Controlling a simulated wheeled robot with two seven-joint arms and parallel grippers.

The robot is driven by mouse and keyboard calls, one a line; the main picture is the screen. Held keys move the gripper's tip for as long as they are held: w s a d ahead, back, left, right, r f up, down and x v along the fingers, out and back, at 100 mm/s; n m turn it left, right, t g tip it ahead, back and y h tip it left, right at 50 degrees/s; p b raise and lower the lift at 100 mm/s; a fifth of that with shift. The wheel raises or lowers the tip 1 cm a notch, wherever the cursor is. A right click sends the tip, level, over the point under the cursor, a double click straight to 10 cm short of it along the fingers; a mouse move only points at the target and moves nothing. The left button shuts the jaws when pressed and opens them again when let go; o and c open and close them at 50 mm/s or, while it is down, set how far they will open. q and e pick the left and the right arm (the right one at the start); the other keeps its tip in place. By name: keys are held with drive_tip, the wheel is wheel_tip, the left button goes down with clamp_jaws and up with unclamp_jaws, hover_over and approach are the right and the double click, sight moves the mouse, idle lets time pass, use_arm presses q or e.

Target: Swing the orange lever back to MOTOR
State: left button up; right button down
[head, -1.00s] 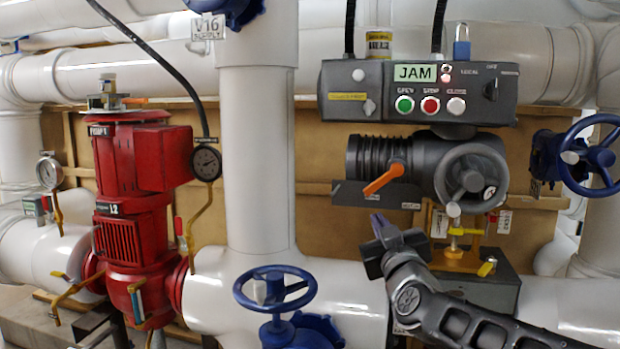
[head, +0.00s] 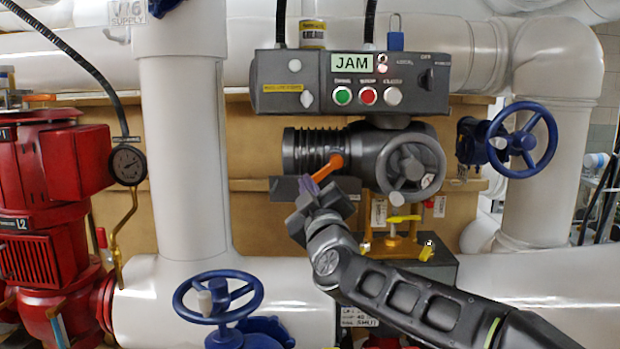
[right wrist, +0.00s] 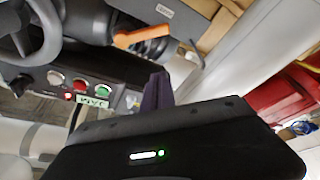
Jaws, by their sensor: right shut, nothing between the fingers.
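The orange lever (head: 328,165) sits on the dark grey valve actuator (head: 362,155), below the control box, and slants down to the left. It also shows in the right wrist view (right wrist: 142,38). My right gripper (head: 310,185) is shut and empty, just below the lever's lower end. In the right wrist view its dark fingertips (right wrist: 158,92) are close to the lever, with a visible gap there. In the head view I cannot tell whether they touch. The control box's screen (head: 352,62) reads JAM. My left gripper is not in view. No MOTOR label is readable.
A grey handwheel (head: 410,168) is right of the lever. A blue handwheel (head: 525,140) is further right, another (head: 218,298) at lower left. A thick white pipe (head: 185,160) and a red pump (head: 50,200) stand left. Yellow fittings (head: 400,235) are near my right arm.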

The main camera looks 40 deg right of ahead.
sight(323, 173)
drive_tip(key=shift+w, duration=0.1)
drive_tip(key=p+x, duration=0.1)
drive_tip(key=x, duration=0.9)
use_arm(q)
drive_tip(key=shift+b, duration=0.45)
use_arm(e)
drive_tip(key=f, duration=0.1)
drive_tip(key=s+d+f, duration=0.1)
drive_tip(key=d+f, duration=0.1)
drive_tip(key=shift+s+f, duration=0.1)
drive_tip(key=shift+s, duration=0.25)
